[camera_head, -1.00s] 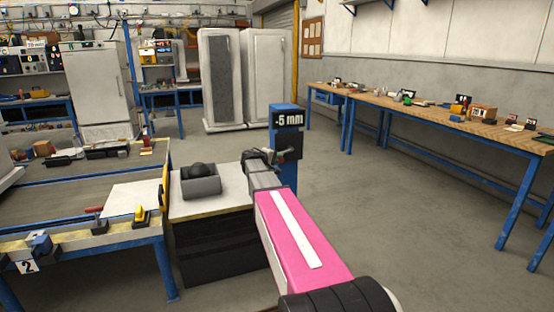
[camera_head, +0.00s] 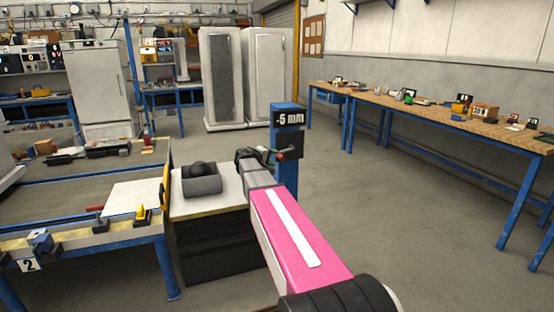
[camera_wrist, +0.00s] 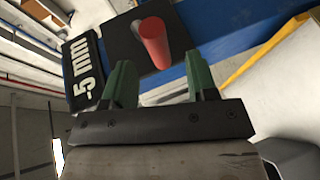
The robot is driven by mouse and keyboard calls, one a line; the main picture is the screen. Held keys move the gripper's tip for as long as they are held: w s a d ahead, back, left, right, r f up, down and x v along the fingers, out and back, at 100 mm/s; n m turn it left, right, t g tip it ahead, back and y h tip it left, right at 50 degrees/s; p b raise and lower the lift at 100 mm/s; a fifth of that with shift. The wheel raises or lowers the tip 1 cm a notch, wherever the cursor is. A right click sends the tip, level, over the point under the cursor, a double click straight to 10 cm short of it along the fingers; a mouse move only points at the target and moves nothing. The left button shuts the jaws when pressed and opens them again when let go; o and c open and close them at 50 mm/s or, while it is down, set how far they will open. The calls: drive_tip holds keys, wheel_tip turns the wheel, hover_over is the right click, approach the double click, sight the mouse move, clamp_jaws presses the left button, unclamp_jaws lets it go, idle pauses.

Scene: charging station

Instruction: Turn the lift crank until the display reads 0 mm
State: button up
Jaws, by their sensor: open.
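The blue lift post (camera_head: 286,175) stands past the end of my arm, with a black display (camera_head: 289,117) near its top that reads -5 mm. The display also shows in the wrist view (camera_wrist: 83,70), turned on its side. The crank's red handle (camera_wrist: 153,42) stands out from a dark plate on the post, and it shows small in the head view (camera_head: 281,157). My gripper (camera_wrist: 158,75) is open, with its two green fingers pointing toward the handle. The handle appears between and beyond the fingertips, and I cannot tell whether they touch it. In the head view my gripper is partly hidden by my pink arm.
A workbench (camera_head: 90,238) with tools is further left. A long wooden bench (camera_head: 420,112) runs along the right wall. The floor between is clear.

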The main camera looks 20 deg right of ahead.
drive_tip(key=v, duration=0.7)
